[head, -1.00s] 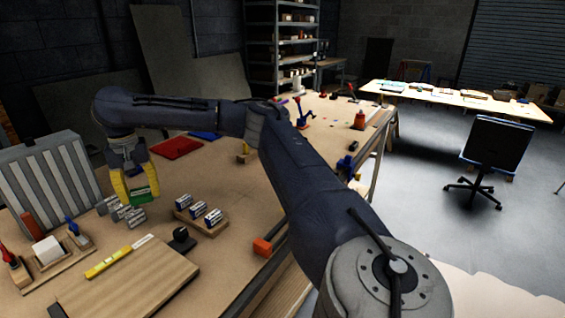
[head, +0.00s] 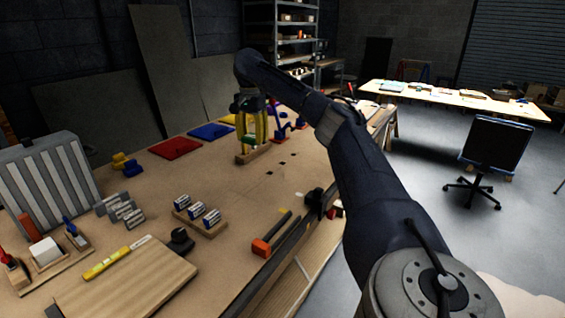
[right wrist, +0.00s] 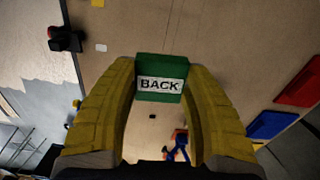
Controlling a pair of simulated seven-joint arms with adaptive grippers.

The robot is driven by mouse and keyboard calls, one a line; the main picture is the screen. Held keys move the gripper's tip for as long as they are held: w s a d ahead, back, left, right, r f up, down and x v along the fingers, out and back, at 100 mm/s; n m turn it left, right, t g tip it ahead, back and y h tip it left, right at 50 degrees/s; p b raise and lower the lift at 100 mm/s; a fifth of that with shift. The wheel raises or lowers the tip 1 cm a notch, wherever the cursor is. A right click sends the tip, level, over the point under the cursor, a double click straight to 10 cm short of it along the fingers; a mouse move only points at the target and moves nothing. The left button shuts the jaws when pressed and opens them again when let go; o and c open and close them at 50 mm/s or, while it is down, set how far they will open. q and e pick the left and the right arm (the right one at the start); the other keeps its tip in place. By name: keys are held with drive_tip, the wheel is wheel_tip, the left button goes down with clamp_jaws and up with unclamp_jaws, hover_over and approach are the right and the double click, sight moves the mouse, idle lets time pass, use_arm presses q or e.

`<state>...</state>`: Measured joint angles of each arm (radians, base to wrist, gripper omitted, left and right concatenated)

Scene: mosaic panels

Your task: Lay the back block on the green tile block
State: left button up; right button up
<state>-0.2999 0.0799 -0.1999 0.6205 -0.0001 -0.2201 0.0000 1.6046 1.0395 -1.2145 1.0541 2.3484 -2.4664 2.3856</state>
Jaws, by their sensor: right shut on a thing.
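My right gripper (head: 251,146) is at the far part of the workbench in the head view, with its yellow fingers pointing down. In the right wrist view, my right gripper (right wrist: 160,92) is shut on a green block (right wrist: 161,63) with a white label reading BACK. The block sits between the fingertips with bare board surface behind it. In the head view the fingers are at or just above a small wooden holder (head: 243,160); I cannot tell whether they touch. I cannot make out a separate green tile block. My left gripper is not in view.
A red panel (head: 175,148) and a blue panel (head: 210,131) lie left of the gripper. A wooden tray (head: 214,229) holds several labelled blocks, with grey blocks (head: 120,207) beside it. An orange-headed hammer (head: 262,247) lies near the bench edge.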

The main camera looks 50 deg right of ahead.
sight(260, 190)
drive_tip(key=shift+s+d+f+m, duration=0.3)
drive_tip(key=shift+s+d, duration=0.25)
drive_tip(key=shift+d, duration=0.2)
wheel_tip(260, 190, down, 20)
drive_tip(key=shift+r, duration=0.2)
drive_tip(key=shift+f, duration=0.15)
drive_tip(key=o, duration=1)
wheel_tip(260, 190, up, 12)
drive_tip(key=shift+f, duration=0.1)
drive_tip(key=shift+o, duration=0.9)
drive_tip(key=shift+r, duration=0.25)
